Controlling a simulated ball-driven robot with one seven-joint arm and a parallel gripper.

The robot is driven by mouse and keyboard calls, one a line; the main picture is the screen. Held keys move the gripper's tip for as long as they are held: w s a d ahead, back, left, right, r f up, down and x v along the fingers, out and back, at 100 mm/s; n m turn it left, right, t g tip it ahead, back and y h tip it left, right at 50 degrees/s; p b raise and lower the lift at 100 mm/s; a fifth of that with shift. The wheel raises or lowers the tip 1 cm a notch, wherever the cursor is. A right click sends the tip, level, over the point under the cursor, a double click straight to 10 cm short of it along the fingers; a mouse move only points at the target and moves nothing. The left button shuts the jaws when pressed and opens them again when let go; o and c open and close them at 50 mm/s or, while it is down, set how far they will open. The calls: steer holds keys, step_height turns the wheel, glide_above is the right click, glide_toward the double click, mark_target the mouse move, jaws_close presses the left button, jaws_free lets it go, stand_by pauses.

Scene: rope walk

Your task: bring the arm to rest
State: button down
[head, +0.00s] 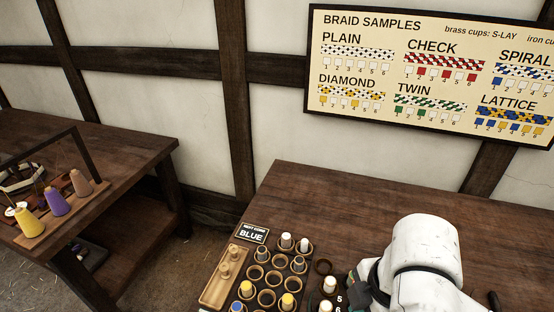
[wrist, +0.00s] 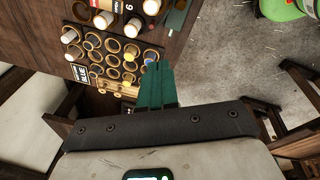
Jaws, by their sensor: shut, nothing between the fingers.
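My gripper (wrist: 158,70) shows in the wrist view as two green fingers pressed together, with nothing between them. The fingers reach over the lower right edge of a rack of round cups (wrist: 112,57); whether they touch it I cannot tell. In the head view my white arm is bent over the table at the lower right, and I cannot make out the fingers there. The same cup rack (head: 267,274) stands left of my arm, with white, blue and yellow-topped bobbins in some cups.
A wooden table (head: 330,200) lies under my arm, bare toward the back. A wooden tray (head: 215,292) and a sign reading BLUE (head: 252,233) sit by the rack. A second table (head: 120,165) with yarn cones stands left, across a floor gap. A braid samples board (head: 430,75) hangs behind.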

steer(key=w+a+r+m+t+y+b, duration=0.1)
steer(key=w+a+r+m+t+y, duration=0.35)
steer(key=a+m, duration=0.3)
steer(key=s+d+f+m+g+h+b, duration=0.1)
steer(key=s+d+f+m+g+h, duration=0.1)
steer(key=s+d+f+m, duration=0.4)
steer(key=s+d+f+m+g+h+b, duration=0.1)
steer(key=s+d+f+m+g+h, duration=0.2)
steer(key=s+d+f+m, duration=0.4)
steer(key=s+d+f+h, duration=0.1)
steer(key=s+d+f, duration=0.6)
steer(key=s+f, duration=0.4)
steer(key=shift+f, duration=0.45)
steer(key=shift+d, duration=0.1)
